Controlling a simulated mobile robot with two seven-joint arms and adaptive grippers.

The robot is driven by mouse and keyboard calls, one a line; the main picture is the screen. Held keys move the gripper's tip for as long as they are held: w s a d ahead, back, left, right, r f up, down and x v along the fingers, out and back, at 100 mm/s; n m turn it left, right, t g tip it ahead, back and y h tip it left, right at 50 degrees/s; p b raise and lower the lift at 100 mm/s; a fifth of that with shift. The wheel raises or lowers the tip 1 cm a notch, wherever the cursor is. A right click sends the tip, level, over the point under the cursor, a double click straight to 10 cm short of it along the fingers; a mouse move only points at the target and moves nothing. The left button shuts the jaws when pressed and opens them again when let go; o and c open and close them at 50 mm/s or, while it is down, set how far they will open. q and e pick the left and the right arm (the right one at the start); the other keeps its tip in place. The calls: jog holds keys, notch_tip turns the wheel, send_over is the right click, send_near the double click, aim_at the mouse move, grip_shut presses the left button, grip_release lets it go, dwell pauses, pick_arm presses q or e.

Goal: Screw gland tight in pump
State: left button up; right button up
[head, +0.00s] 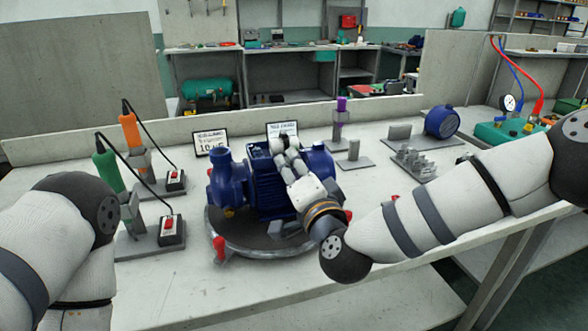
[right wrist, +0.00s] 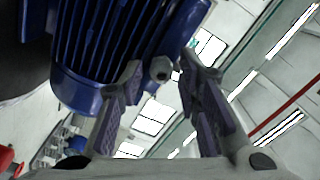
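The blue pump (head: 262,185) stands on a round dark turntable (head: 230,238) in the middle of the bench. My right gripper (head: 287,150) reaches over its near right side and covers part of it. In the right wrist view, a small grey gland (right wrist: 160,69) sits at the side of the finned blue housing (right wrist: 110,45). The fingers of my right gripper (right wrist: 165,82) are spread, one on each side of the gland. The left finger appears close to it, and a gap shows at the right finger; contact is unclear. My left arm is at the left edge; its gripper does not show.
Orange (head: 130,130) and green (head: 108,170) corded tools stand in holders at left, beside red-switch boxes. Two signs (head: 211,142) stand behind the pump. A purple-topped post (head: 340,115), a grey fixture (head: 413,162) and a blue motor-like part (head: 442,121) stand at right.

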jog(key=shift+r, duration=0.1)
jog(key=shift+n, duration=0.7)
jog(key=shift+r, duration=0.2)
